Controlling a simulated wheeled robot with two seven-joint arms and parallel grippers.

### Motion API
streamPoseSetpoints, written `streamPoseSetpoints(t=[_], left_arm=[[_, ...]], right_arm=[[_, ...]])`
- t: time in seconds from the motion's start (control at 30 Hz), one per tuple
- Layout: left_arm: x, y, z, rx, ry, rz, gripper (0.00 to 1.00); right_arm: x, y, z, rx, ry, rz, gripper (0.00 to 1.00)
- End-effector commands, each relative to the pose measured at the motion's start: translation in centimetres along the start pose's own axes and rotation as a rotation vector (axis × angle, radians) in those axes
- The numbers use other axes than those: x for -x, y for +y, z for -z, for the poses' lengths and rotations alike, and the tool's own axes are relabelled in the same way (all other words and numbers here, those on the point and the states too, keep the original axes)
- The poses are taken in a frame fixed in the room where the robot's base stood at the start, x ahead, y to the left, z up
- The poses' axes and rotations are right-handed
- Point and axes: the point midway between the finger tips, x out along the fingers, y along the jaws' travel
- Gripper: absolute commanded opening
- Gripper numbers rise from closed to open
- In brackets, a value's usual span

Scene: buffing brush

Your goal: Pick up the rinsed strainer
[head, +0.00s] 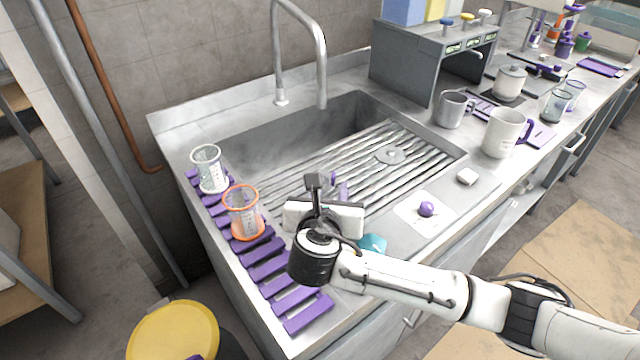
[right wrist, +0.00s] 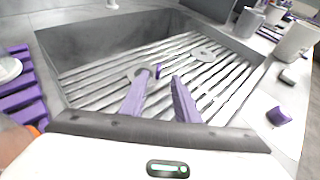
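My right gripper (head: 338,190) is over the front part of the sink (head: 330,125). Its purple fingers (right wrist: 161,78) are apart with nothing held between them. Two clear beaker-like vessels, one with a pale rim (head: 208,170) and one with an orange rim (head: 243,212), stand upright on the purple slatted rack left of my right gripper. My left gripper is out of view.
A faucet (head: 322,60) arches over the sink. Mugs (head: 503,135) stand further right. A yellow-lidded bin (head: 172,335) is front left.

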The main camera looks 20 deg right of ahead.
Motion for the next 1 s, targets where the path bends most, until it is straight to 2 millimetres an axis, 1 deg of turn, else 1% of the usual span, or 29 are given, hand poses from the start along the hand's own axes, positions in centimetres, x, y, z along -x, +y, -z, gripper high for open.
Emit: streamPoseSetpoints(t=[0.03, 0.23, 0.4, 0.5, 0.6, 0.8, 0.97, 1.0], left_arm=[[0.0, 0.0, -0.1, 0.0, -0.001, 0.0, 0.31], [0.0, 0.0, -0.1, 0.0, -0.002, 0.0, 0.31], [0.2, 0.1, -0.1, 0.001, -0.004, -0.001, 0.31], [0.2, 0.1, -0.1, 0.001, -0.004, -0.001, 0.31], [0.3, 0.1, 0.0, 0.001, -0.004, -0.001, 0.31], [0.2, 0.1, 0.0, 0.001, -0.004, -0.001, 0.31], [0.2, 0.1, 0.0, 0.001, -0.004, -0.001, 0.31], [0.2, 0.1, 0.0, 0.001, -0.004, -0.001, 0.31]], right_arm=[[-0.6, 0.0, 0.0, 0.0, 0.0, 0.001, 0.29], [-2.2, 0.0, 0.0, -0.002, 0.0, 0.002, 0.29], [-4.8, 0.2, 0.1, -0.003, 0.001, 0.001, 0.29], [-5.9, 0.2, 0.1, -0.003, 0.001, 0.0, 0.29], [-6.4, 0.2, 0.1, -0.003, 0.001, -0.001, 0.29], [-6.5, 0.3, 0.1, -0.004, 0.002, -0.002, 0.29], [-6.5, 0.2, 0.2, -0.004, 0.002, -0.002, 0.02], [-6.5, 0.2, 0.2, -0.004, 0.002, -0.002, 0.0]])
